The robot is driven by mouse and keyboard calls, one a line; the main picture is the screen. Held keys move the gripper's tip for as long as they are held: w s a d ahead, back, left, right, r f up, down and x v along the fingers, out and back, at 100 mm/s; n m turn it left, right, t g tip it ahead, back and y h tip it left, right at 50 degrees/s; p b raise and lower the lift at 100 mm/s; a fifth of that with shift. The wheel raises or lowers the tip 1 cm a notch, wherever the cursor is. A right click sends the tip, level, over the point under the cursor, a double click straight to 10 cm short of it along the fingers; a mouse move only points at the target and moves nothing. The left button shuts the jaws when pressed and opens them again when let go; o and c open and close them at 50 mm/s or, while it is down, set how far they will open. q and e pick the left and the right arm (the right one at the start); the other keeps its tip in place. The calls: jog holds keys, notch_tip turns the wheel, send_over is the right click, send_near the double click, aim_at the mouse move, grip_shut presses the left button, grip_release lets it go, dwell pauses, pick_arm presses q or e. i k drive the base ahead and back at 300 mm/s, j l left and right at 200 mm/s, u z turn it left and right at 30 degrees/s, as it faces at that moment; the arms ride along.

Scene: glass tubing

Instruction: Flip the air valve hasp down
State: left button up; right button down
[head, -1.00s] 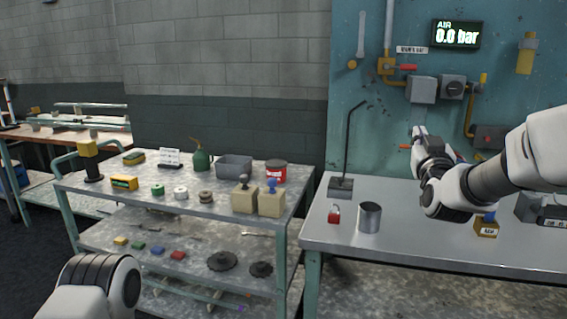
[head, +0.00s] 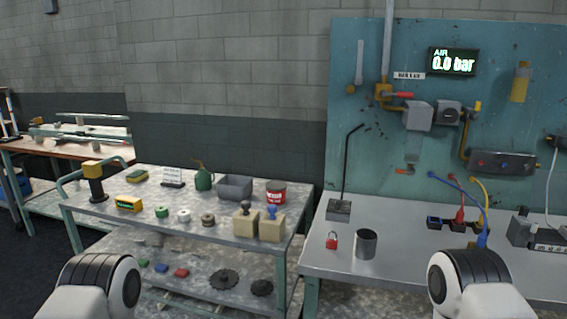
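The air valve (head: 383,94) is a yellow fitting on a pipe on the teal wall panel, left of a grey box. A red lever (head: 401,95) points right from it, roughly level. The MAIN AIR label (head: 409,76) is above. I cannot clearly pick out the hasp at this size. A small grey plate with an orange-red piece (head: 404,171) is lower on the panel. A red padlock (head: 332,240) lies on the bench. Only links of my two arms show at the bottom edge; both grippers are out of view.
The air display (head: 453,62) reads 0.0 bar. The steel bench (head: 400,279) holds a metal cup (head: 366,243), a rod on a block (head: 339,210) and coloured cables (head: 459,213). A loaded cart (head: 130,217) stands left. The space before the valve is clear.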

aim_at(359, 80)
jog(key=i+j+z, duration=0.3)
jog(key=i+j, duration=0.15)
jog(key=j, duration=0.2)
jog(key=i+j+z, duration=0.3)
jog(key=j, duration=0.4)
jog(key=i, duration=0.1)
